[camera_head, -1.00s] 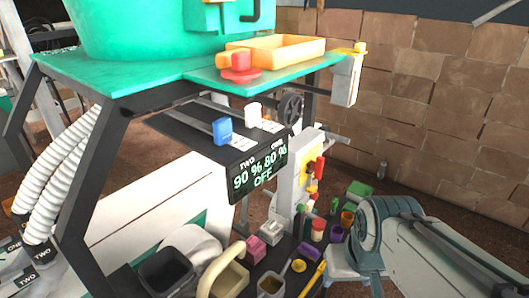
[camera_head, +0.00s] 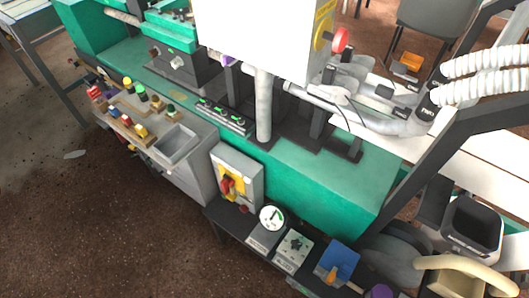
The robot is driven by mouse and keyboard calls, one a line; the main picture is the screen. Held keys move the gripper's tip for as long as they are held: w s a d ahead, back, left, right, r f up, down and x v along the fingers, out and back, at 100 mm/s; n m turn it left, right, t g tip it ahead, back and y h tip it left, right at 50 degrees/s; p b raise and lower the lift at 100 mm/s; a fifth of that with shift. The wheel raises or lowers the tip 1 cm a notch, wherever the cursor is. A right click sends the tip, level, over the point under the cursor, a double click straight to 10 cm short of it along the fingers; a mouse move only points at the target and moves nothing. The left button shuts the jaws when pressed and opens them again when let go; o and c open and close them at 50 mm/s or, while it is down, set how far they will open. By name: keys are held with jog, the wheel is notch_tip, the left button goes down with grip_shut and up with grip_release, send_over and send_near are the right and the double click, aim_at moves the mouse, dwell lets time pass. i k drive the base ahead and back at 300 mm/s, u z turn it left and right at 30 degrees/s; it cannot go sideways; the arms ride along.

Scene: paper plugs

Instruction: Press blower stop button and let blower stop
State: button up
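No label that I can read names the blower stop button. A grey box (camera_head: 237,172) low in the middle carries a red rotary switch (camera_head: 228,185) on a yellow plate. A console (camera_head: 165,150) at the left has several small red, yellow and green buttons and knobs (camera_head: 135,100). A white cabinet (camera_head: 260,35) at the top has a red knob (camera_head: 340,40) on a yellow disc on its right side. I cannot tell which of these, if any, belongs to the blower. My gripper is not in view.
A dark shelf (camera_head: 224,222) at the bottom holds a white dial gauge (camera_head: 272,217) and a blue switch box (camera_head: 337,262). White ribbed hoses (camera_head: 480,75) and a black bin (camera_head: 470,225) stand at the right. Brown floor (camera_head: 80,220) at the lower left is mostly clear.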

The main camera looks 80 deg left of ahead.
aim_at(244, 207)
jog(key=u, duration=3.2)
